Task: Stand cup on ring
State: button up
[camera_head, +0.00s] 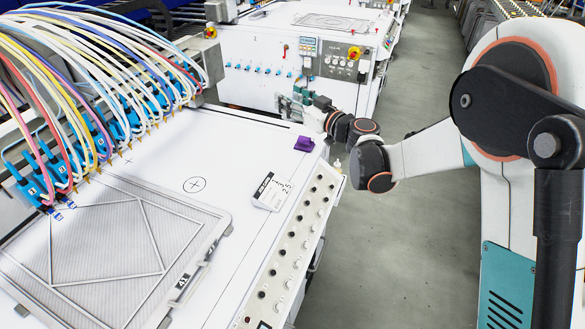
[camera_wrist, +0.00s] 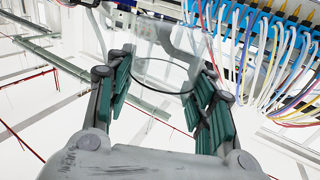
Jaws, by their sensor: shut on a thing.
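A clear, see-through cup (camera_wrist: 168,50) is between the green finger pads of my gripper (camera_wrist: 160,88) in the wrist view, with a dark round edge showing. My gripper also shows in the head view (camera_head: 302,103), over the far right end of the white bench. It is shut on the cup, which is hard to make out there. The ring (camera_head: 194,184), a thin black circle with a cross inside, is marked on the white bench top (camera_head: 225,150). It lies to the left of and nearer than my gripper, and nothing stands on it.
A purple block (camera_head: 304,145) and a white numbered card (camera_head: 270,191) lie right of the ring. Blue nozzles with many coloured hoses (camera_head: 85,130) line the left. A framed mesh screen (camera_head: 110,250) lies in front. A knob panel (camera_head: 300,235) edges the bench.

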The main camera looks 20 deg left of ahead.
notch_tip(320, 180, down, 20)
jog(key=b, duration=0.7)
jog(key=shift+r, duration=0.2)
jog(key=o, duration=0.9)
jog(key=shift+c, duration=0.2)
jog(key=shift+f, duration=0.2)
jog(key=p+v, duration=0.1)
jog(key=v, duration=1.3)
jog(key=shift+r, duration=0.3)
